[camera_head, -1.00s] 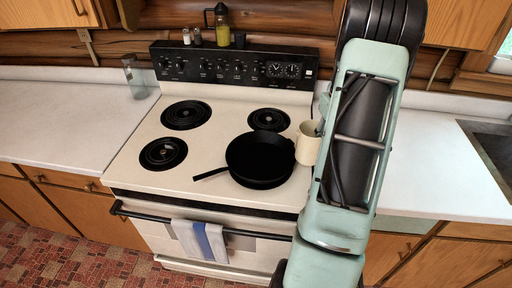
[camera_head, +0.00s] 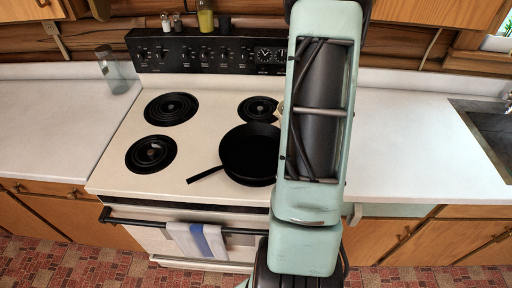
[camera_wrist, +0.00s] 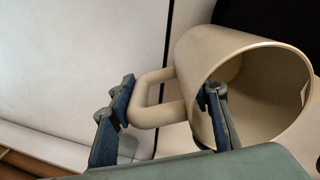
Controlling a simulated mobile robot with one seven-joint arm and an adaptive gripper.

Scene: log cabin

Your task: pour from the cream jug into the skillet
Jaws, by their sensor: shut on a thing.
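The cream jug (camera_wrist: 208,48) lies slanted across the wrist view, its open mouth facing the lower right. My gripper (camera_wrist: 166,94) is shut on it at the handle side, one finger outside the handle loop and the other at the mouth rim. I cannot see any contents in the jug. In the head view my arm hides nearly all of the jug and my gripper; only a sliver of the jug (camera_head: 280,113) shows. The black skillet (camera_head: 249,152) sits on the front right of the stove, its handle pointing left, just left of my arm.
The white stove (camera_head: 205,120) has bare black burners at left (camera_head: 171,109) and back right (camera_head: 258,108). A glass jar (camera_head: 112,70) stands on the left counter. The right counter (camera_head: 405,140) is clear up to the sink (camera_head: 490,135). A towel (camera_head: 195,240) hangs on the oven handle.

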